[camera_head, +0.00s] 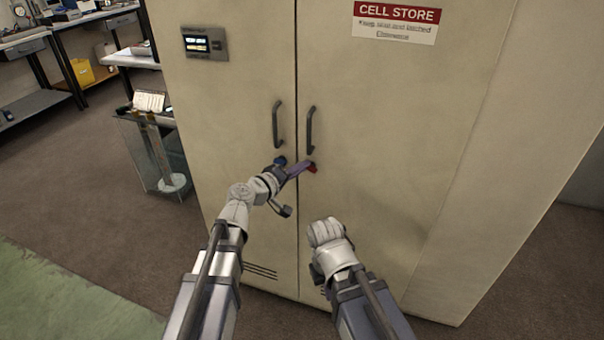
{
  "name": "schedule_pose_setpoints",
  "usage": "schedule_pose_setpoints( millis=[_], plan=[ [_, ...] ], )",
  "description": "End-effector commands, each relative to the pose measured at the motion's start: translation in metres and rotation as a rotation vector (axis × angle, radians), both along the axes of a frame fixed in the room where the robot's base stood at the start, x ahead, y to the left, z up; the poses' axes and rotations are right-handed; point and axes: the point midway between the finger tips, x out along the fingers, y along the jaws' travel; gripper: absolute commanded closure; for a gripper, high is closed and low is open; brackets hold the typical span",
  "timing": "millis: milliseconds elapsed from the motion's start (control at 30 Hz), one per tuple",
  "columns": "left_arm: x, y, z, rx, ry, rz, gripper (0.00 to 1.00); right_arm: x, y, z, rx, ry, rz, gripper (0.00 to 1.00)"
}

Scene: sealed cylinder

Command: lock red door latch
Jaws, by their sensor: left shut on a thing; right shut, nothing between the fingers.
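The cabinet has two tall beige doors, each with a dark upright handle near the centre seam. A small red latch (312,169) sits on the right door just below its handle (310,130). My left gripper (303,168) reaches across the seam and is shut on the red latch, covering part of it. A blue part (280,161), perhaps another latch, shows on the left door just behind my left gripper. My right gripper (324,292) is low in front of the doors, shut and empty, mostly hidden by my own wrist.
Both cabinet doors look closed at the seam. The left door handle (277,125) is above my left wrist. A glass-sided stand (152,150) is left of the cabinet, with workbenches behind. Open floor (80,190) lies to the left.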

Motion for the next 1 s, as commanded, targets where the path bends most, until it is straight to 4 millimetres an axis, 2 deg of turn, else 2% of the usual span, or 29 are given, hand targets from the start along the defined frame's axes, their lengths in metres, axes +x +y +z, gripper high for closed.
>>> schedule_pose_setpoints(
  millis=[33, 400, 700, 1000],
  plan=[
    [0.0, 0.001, -0.007, -0.038, 0.013, -0.002, 1.0, 0.0, 0.0, -0.01, 0.0, 0.0, 0.0, 1.0],
    [0.0, 0.002, -0.012, -0.312, 0.104, -0.003, 1.0, 0.0, 0.0, -0.038, 0.0, 0.0, 0.0, 1.0],
    [0.0, 0.002, -0.013, -0.436, 0.145, -0.003, 1.0, 0.0, 0.0, -0.05, 0.0, 0.0, 0.0, 1.0],
    [0.001, 0.002, -0.012, -0.477, 0.158, -0.002, 1.0, 0.0, 0.0, -0.052, 0.0, 0.0, 0.0, 1.0]
  ],
)
